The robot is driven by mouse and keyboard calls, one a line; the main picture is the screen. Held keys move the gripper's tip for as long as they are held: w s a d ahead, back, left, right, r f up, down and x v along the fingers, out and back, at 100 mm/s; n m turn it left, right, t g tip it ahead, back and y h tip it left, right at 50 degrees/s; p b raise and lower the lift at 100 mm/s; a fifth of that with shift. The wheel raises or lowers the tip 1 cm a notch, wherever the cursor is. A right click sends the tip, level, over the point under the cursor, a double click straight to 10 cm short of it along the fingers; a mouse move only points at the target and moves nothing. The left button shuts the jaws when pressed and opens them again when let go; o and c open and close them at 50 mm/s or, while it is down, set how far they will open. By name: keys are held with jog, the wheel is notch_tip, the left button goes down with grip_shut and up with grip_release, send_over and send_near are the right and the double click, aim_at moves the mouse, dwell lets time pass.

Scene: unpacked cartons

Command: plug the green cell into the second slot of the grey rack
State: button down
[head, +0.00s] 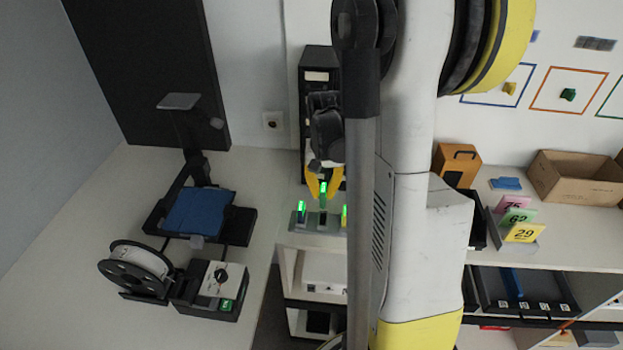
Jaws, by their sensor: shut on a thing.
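My gripper (324,190) points down with its yellow fingers shut on the green cell (323,193), whose bright green top shows between them. The grey rack (310,226) stands below on the pale worktop. The held cell is over the middle part of the rack and higher than its neighbours; I cannot tell whether its lower end is inside a slot. Another cell with a lit green top (301,208) stands at the rack's left. A further lit cell (344,211) shows at the right. My arm hides the rack's right end.
A black tower (318,60) stands behind my gripper. On the left worktop are a white spool (138,265), a dark box with a knob (213,289) and a printer-like device with a blue plate (198,212). An orange box (456,163) and numbered cards (523,233) stand right.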

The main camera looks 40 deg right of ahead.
aim_at(323, 207)
jog(key=shift+s+f+b, duration=0.25)
jog(key=shift+f+b, duration=0.3)
jog(key=shift+f, duration=0.15)
jog(key=shift+f+b, duration=1.5)
jog(key=shift+f, duration=0.55)
jog(key=shift+a, duration=0.15)
jog(key=shift+f+b, duration=1)
jog(key=shift+b, duration=0.15)
dwell(0.5)
jog(key=shift+r, duration=0.1)
jog(key=c, duration=1.5)
grip_release()
notch_tip(323, 207, up, 12)
